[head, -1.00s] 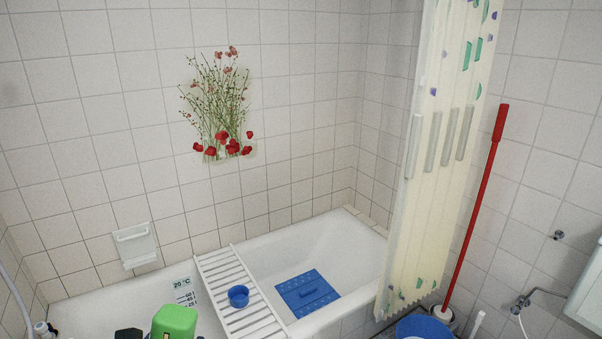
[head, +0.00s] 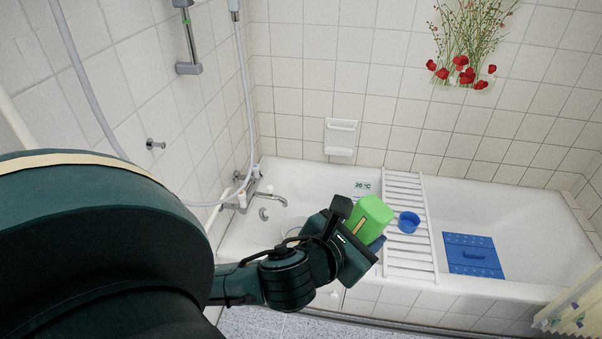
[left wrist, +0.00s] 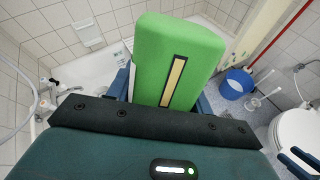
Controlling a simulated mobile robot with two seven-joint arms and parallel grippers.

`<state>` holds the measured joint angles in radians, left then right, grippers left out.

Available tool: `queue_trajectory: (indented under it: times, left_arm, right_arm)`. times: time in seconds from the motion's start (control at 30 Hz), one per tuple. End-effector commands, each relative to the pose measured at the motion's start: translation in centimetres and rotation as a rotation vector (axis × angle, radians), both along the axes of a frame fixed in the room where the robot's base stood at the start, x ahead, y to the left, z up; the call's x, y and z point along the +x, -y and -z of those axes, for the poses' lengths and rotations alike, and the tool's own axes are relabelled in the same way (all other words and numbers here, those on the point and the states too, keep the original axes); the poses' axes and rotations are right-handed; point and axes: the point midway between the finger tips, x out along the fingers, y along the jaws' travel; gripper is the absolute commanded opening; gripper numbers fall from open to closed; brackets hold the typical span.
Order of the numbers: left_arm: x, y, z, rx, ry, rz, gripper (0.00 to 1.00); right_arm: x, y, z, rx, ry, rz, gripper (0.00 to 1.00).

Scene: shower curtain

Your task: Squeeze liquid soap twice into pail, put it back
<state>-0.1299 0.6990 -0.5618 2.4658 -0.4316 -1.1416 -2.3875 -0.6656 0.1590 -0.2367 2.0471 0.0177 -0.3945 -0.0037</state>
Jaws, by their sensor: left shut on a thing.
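The liquid soap is a green block-shaped bottle (head: 373,217) with a dark, light-centred strip on its side. My left gripper (head: 358,236) is shut on it and holds it tilted, in front of the tub. In the left wrist view the bottle (left wrist: 190,42) fills the middle, with blue fingers on both sides. The pail (left wrist: 236,84) is blue and stands on the floor beyond the bottle to the right; the head view does not show it. Two spread dark blue prongs at the lower right of the left wrist view look like my right gripper (left wrist: 300,162).
A bathtub (head: 512,205) with a white slatted rack (head: 405,264) across it lies behind. A blue cup (head: 409,222) stands on the rack. A blue mat (head: 473,256) lies in the tub. A toilet (left wrist: 297,134) is right of the pail. The curtain (head: 572,308) hangs at far right.

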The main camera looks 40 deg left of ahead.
Motion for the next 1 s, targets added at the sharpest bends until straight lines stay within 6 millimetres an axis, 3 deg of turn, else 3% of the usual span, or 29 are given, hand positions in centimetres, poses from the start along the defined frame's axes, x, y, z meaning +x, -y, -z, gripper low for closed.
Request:
queue_trajectory:
  times: [0.17, 0.37, 0.5, 0.83, 1.0]
  left_arm:
    - [0.0, 0.0, -1.1, 0.000, 0.001, -0.001, 0.45]
    - [0.0, 0.0, -3.6, 0.001, 0.000, 0.001, 0.45]
    - [0.0, 0.0, -5.1, 0.001, 0.003, 0.001, 0.45]
    - [0.0, 0.0, -5.0, -0.001, 0.001, 0.001, 0.45]
    - [0.0, 0.2, -5.0, -0.009, -0.001, 0.002, 0.45]
  right_arm:
    - [0.1, 0.0, -1.3, -0.001, 0.001, 0.000, 0.36]
    - [0.0, 0.0, -4.5, -0.001, 0.001, 0.000, 0.36]
    - [0.0, 0.0, -5.2, -0.001, 0.000, 0.000, 0.36]
    - [0.0, 0.1, -4.8, -0.002, -0.005, 0.001, 0.36]
    - [-0.5, 1.0, -2.1, -0.030, -0.055, 0.019, 0.36]
